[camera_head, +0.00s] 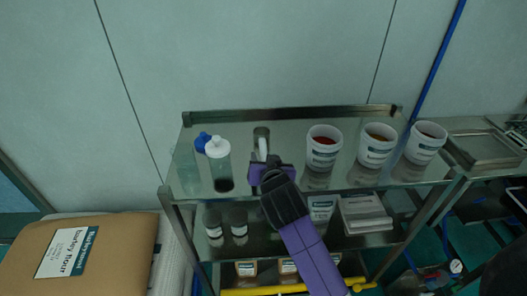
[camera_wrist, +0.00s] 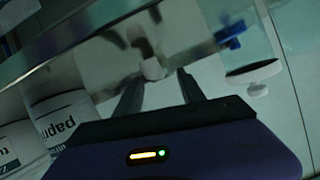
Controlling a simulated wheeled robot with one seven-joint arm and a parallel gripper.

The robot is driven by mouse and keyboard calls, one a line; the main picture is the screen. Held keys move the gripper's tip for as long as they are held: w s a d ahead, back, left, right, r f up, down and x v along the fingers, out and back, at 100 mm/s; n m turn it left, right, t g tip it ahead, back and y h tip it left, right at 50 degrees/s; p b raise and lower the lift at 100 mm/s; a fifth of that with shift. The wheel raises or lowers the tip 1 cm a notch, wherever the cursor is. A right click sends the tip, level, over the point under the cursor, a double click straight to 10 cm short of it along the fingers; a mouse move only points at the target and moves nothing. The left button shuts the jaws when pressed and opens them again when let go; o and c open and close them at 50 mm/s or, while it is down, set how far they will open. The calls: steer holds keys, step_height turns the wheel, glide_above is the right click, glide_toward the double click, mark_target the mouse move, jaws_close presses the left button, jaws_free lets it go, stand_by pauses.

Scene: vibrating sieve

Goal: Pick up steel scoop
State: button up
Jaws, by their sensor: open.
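The steel scoop (camera_head: 262,133) lies on the top shelf of a metal rack, between a bottle and a row of tubs. Its pale handle points toward me. In the wrist view the end of the handle (camera_wrist: 152,68) shows just beyond and between my fingertips; the metal part behind it is dim. My gripper (camera_wrist: 160,77) is open, with its two dark fingers apart and nothing held. In the head view my gripper (camera_head: 268,168) is at the near end of the handle and hides part of it. I cannot tell whether the fingers touch it.
A white-capped bottle (camera_head: 218,160) and a blue-topped item (camera_head: 201,142) stand left of the scoop. White tubs (camera_head: 324,155), (camera_head: 376,152), (camera_head: 425,148) stand to the right. The shelf has a raised back rim (camera_head: 290,114). A flour sack (camera_head: 110,245) lies at lower left.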

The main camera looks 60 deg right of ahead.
mark_target(265, 155)
steer(key=x, duration=0.2)
steer(key=p+x, duration=0.1)
steer(key=x, duration=0.2)
steer(key=shift+s+d+r, duration=0.1)
steer(key=shift+s+d, duration=0.05)
steer(key=shift+d, duration=0.15)
jaws_close()
